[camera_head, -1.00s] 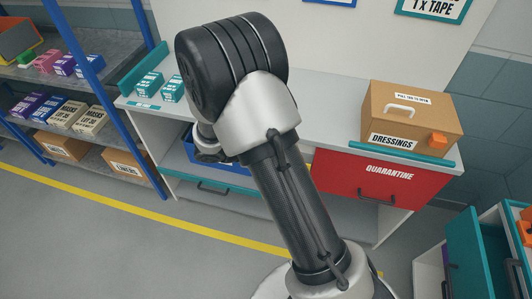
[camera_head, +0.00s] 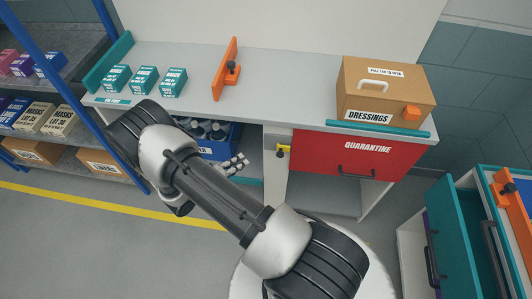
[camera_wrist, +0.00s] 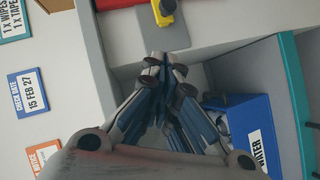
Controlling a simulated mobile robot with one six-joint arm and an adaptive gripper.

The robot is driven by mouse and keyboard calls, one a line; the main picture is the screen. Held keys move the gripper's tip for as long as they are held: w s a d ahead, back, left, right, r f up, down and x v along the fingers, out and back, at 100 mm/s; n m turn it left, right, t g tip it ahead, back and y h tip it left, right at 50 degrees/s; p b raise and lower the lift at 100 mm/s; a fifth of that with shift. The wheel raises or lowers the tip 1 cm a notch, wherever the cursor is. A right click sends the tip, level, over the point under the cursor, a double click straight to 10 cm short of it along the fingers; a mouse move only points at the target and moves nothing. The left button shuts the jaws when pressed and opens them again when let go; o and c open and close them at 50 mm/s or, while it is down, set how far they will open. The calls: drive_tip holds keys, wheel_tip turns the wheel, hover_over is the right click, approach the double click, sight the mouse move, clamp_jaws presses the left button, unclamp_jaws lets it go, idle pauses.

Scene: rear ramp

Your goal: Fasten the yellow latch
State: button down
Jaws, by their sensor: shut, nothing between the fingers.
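The yellow latch (camera_head: 283,151), with a black knob, sits on the pale post just left of the red QUARANTINE front (camera_head: 375,160). In the wrist view the latch (camera_wrist: 165,12) shows at the top edge, partly cut off, with a strip of red beside it. My gripper (camera_head: 243,160) is shut and empty, left of the latch and apart from it, in front of the open bay. In the wrist view my gripper's closed fingertips (camera_wrist: 165,62) lie below the latch, with a gap between. My arm hides part of the bay.
A blue WATER bin (camera_wrist: 245,125) with bottles stands in the bay beside my gripper. The counter (camera_head: 290,100) above holds an orange upright piece (camera_head: 226,70), several teal boxes and a DRESSINGS box (camera_head: 385,93). A teal drawer (camera_head: 460,245) stands open at lower right.

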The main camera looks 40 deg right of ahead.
drive_tip(key=shift+d, duration=0.1)
drive_tip(key=b, duration=0.3)
approach(289, 149)
drive_tip(key=shift+w+f, duration=0.75)
drive_tip(key=shift+w, duration=1.4)
drive_tip(key=shift+d, duration=0.45)
drive_tip(key=s+d, duration=0.3)
drive_tip(key=s, duration=0.1)
drive_tip(key=shift+d, duration=0.2)
drive_tip(key=shift+w, duration=0.1)
